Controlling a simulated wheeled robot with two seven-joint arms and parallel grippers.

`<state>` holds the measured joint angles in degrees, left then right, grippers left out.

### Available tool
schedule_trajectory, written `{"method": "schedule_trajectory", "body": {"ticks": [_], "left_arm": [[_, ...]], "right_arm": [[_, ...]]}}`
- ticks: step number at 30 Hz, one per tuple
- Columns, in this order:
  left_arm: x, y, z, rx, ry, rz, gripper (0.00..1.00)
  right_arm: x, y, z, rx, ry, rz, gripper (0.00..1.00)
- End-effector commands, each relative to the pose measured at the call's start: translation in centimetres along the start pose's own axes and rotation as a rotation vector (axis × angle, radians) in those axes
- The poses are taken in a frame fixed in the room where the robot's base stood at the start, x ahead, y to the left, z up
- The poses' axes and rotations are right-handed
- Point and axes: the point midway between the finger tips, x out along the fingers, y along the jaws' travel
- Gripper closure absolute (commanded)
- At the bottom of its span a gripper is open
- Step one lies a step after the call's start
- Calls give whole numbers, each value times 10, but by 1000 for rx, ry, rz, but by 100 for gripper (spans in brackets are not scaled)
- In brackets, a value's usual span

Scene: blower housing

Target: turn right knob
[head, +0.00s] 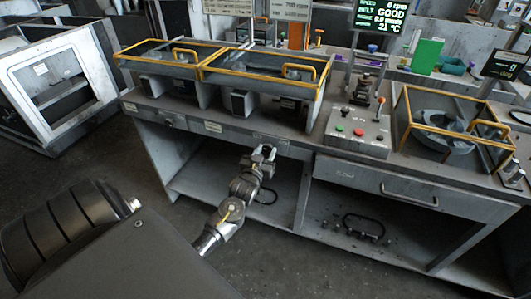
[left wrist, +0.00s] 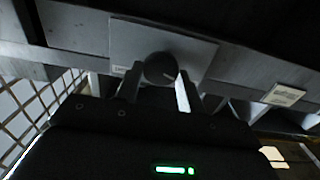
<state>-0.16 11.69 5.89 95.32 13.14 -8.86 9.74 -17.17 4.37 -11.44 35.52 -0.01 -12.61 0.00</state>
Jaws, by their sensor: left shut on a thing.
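A round dark knob (left wrist: 160,68) with a pale mark on its face sits on a light plate (left wrist: 205,50) in the left wrist view. My left gripper (left wrist: 157,82) has one finger on each side of the knob and is shut on it. In the head view my left gripper (head: 263,152) is at the front edge of the workbench (head: 230,134), below the right yellow-framed housing; it hides the knob there. My right gripper is not in view.
Two yellow-framed housings (head: 265,82) stand on the bench. A control box (head: 358,130) with coloured buttons and a lever is right of them, then another yellow-framed housing (head: 452,122). A drawer (head: 390,187) is below. A grey cabinet (head: 65,85) stands at left; floor between is clear.

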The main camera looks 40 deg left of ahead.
Motion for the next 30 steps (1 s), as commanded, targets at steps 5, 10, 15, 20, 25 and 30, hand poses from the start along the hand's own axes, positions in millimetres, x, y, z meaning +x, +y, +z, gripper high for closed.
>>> {"method": "schedule_trajectory", "body": {"ticks": [5,10,15,20,25,30], "left_arm": [[0,0,0,52,-1,0,84],[0,0,0,51,0,0,84],[0,0,0,50,0,0,40],[0,0,0,50,0,0,40],[-3,0,1,50,-1,0,40],[-24,0,2,49,-1,1,40]], "right_arm": [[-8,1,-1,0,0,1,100],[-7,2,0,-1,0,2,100],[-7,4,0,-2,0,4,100],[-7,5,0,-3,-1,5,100],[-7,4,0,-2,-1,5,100],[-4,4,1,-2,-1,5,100]]}}
